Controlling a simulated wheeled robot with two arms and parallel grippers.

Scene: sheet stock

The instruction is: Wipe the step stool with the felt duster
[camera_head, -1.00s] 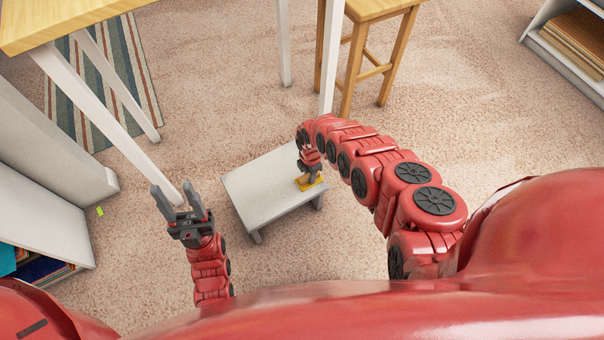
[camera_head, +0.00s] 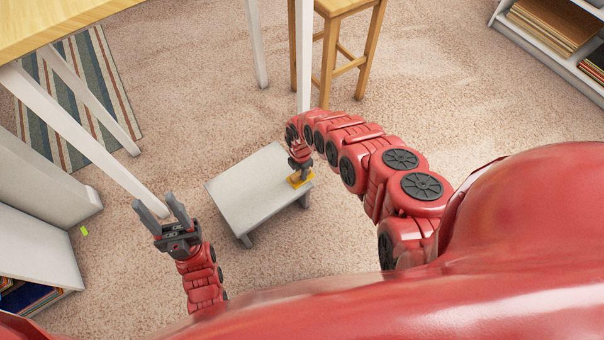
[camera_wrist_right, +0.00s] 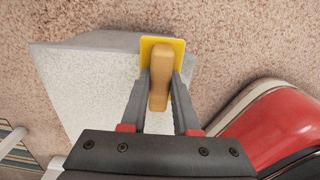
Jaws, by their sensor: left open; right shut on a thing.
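The step stool (camera_head: 245,192) is a low, light grey stool on the carpet in the head view. Its top also fills the left middle of the right wrist view (camera_wrist_right: 95,90). The felt duster (camera_head: 303,181) has a yellow pad and a tan wooden handle, clearest in the right wrist view (camera_wrist_right: 160,85). My right gripper (camera_head: 300,168) is shut on the duster's handle. The pad is at the stool top's right edge; its underside is hidden, so I cannot tell if it touches. My left gripper (camera_head: 163,218) is open and empty, left of the stool.
A wooden-topped table (camera_head: 60,22) with white legs stands at the upper left. A wooden bar stool (camera_head: 350,65) is behind the step stool. Shelves stand at the left and at the upper right (camera_head: 575,70). A striped rug (camera_head: 60,130) lies at the left. Carpet to the right is clear.

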